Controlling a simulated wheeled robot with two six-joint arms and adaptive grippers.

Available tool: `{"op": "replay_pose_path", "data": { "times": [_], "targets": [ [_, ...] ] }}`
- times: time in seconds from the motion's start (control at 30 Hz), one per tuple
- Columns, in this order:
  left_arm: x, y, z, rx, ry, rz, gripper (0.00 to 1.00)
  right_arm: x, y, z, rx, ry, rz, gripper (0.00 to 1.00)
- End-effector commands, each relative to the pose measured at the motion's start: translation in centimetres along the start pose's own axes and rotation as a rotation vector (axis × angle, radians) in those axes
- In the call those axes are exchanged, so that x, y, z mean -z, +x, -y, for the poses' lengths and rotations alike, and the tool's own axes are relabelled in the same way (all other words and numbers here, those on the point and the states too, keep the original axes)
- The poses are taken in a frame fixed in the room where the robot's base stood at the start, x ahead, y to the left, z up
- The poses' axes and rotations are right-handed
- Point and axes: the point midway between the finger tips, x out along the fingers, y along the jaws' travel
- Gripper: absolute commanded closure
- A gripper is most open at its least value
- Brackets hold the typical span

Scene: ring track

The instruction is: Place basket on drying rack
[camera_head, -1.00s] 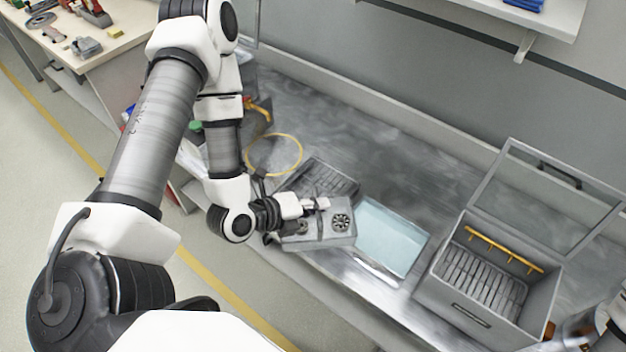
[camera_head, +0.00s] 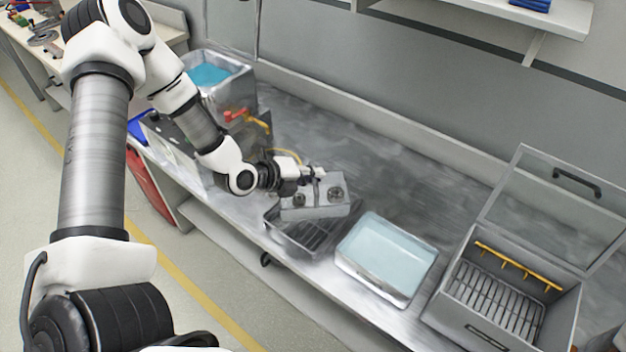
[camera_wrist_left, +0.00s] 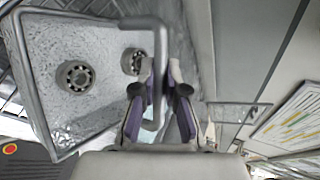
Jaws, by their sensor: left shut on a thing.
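The basket (camera_head: 328,200) is a small grey metal tray holding two round bearing-like parts. My left gripper (camera_head: 312,174) is shut on its handle. In the left wrist view the fingers (camera_wrist_left: 160,85) close around the bent handle bar, with the basket (camera_wrist_left: 50,45) to the left. A dark slatted tray, which looks like the drying rack (camera_head: 318,243), lies on the bench below and in front of the basket. The basket covers part of it. The basket appears to be held above the rack; I cannot tell whether they touch.
A tray of pale blue liquid (camera_head: 345,268) stands just right of the rack. Further right is a grey box (camera_head: 455,318) with its lid open, slats inside and a yellow bar. A bin with blue contents (camera_head: 240,82) stands at the back left. The bench behind the basket is clear.

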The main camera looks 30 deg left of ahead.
Motion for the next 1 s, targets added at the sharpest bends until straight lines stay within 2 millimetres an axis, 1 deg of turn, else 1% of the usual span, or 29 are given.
{"op": "replay_pose_path", "data": {
  "times": [0.03, 0.13, 0.33, 0.63, 0.7, 0.73, 1.0],
  "targets": [
    [-0.7, 0.4, 0.1, 0.000, 0.003, 0.002, 1.00, 0.0, -0.1, 0.0, 0.000, 0.000, 0.000, 0.60],
    [-1.3, 0.9, -0.2, -0.001, 0.001, 0.000, 1.00, 0.0, -0.1, 0.0, 0.000, 0.000, 0.000, 0.60],
    [-0.7, 2.5, -2.7, -0.004, 0.001, -0.003, 1.00, 0.0, -0.1, 0.0, 0.000, 0.000, 0.000, 0.60],
    [-0.6, 2.7, -3.0, 0.000, 0.000, -0.001, 1.00, 0.0, 0.0, 0.0, 0.000, 0.000, 0.000, 0.60],
    [-0.6, 2.7, -3.1, -0.001, -0.001, -0.001, 0.71, 0.0, 0.0, 0.0, 0.000, 0.000, 0.000, 0.60],
    [-0.6, 2.7, -3.1, -0.001, -0.001, -0.001, 0.63, 0.0, 0.0, 0.0, 0.000, 0.000, 0.000, 0.60],
    [-0.6, 2.7, -3.0, -0.001, 0.000, -0.001, 0.63, 0.0, -0.1, 0.0, 0.000, 0.000, 0.000, 0.60]
  ]
}}
